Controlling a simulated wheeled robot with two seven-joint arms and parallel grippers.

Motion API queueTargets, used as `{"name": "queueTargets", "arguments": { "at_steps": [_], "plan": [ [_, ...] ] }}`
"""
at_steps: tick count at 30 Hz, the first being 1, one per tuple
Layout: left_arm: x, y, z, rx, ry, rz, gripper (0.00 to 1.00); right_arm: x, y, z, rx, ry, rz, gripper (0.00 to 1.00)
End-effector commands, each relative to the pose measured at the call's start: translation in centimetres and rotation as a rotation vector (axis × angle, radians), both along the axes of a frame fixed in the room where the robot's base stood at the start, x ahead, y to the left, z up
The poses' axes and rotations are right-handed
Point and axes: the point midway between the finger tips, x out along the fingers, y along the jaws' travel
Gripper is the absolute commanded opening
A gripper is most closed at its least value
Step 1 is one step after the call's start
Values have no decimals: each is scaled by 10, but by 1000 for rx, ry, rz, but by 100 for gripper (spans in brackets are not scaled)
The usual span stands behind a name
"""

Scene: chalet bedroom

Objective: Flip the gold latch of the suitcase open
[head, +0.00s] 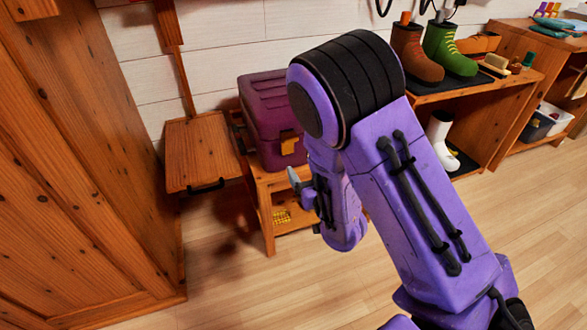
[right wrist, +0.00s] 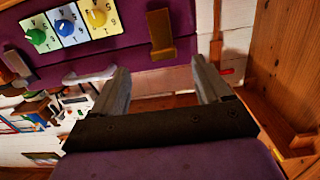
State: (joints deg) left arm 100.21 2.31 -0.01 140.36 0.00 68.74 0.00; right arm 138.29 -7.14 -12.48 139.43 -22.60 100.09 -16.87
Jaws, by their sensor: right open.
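The purple suitcase (head: 268,95) stands on a low wooden stand against the wall, partly hidden by my right arm. Its gold latch (head: 288,144) is on the front face. In the right wrist view the gold latch (right wrist: 160,35) shows on the purple suitcase (right wrist: 205,15), just beyond the fingertips. My right gripper (head: 294,176) is in front of and below the latch in the head view. In the right wrist view my right gripper (right wrist: 160,65) has its two grey fingers spread apart, with nothing between them. My left gripper is not in view.
Green, blue and yellow dials (right wrist: 67,25) and a pale handle (right wrist: 90,76) are on the suitcase front. A wooden panel (head: 200,152) is left of it, near a large wooden cabinet (head: 80,150). Boots (head: 450,48) stand on a bench right. The floor (head: 230,290) is clear.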

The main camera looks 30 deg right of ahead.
Motion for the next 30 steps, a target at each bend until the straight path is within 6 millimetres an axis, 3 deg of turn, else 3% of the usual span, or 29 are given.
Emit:
{"name": "queueTargets", "arguments": {
  "at_steps": [1,6,18,29,30],
  "plan": [
    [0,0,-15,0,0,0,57,5,0,1,-15,-42,8,77],
    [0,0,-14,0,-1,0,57,21,-4,17,-30,-82,14,77],
    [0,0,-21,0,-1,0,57,99,-23,15,-28,-77,14,77],
    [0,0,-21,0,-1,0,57,110,-25,16,-28,-74,14,77],
    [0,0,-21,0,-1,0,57,110,-25,16,-28,-74,14,70]
  ]
}}
